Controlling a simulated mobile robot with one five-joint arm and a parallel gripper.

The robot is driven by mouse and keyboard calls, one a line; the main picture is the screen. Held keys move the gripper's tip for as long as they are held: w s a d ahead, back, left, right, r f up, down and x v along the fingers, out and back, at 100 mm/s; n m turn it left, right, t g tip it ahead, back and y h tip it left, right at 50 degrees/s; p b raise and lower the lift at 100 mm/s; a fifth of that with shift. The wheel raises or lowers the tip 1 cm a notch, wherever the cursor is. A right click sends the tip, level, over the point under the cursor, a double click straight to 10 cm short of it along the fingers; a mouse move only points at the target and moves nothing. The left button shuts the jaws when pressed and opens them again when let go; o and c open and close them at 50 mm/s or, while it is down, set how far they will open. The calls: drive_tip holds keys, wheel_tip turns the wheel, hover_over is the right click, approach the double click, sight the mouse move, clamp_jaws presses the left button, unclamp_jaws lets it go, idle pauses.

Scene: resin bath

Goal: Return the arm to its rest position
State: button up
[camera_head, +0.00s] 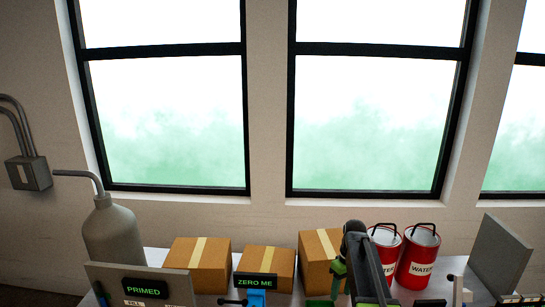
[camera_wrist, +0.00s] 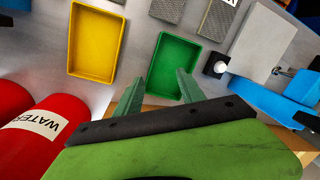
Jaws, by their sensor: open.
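My arm (camera_head: 362,262) rises at the lower right of the head view, in front of the cardboard boxes and a red can. In the wrist view my gripper (camera_wrist: 160,80) has its two green fingers spread apart, with nothing between them. The fingertips overlap the near part of a green tray (camera_wrist: 157,65) in the picture; I cannot tell how high above it they are. The tray looks empty. In the head view the fingers cannot be made out clearly.
Red water cans (camera_head: 417,258) stand right of my arm and fill the left of the wrist view. A yellow tray (camera_wrist: 72,40) lies beside the green one. A blue device (camera_wrist: 255,98) is at right. Cardboard boxes (camera_head: 198,265) line the back. Windows and wall rise behind.

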drive_tip(key=s+a+f+m+b, duration=0.1)
drive_tip(key=s+a+f+m, duration=0.1)
drive_tip(key=s+a, duration=0.2)
drive_tip(key=s+a+f+m+t+h+b, duration=0.1)
drive_tip(key=s+a+f+m, duration=0.1)
drive_tip(key=s, duration=0.9)
drive_tip(key=shift+a+f+m, duration=0.25)
drive_tip(key=shift+a+m, duration=0.55)
drive_tip(key=shift+a, duration=0.2)
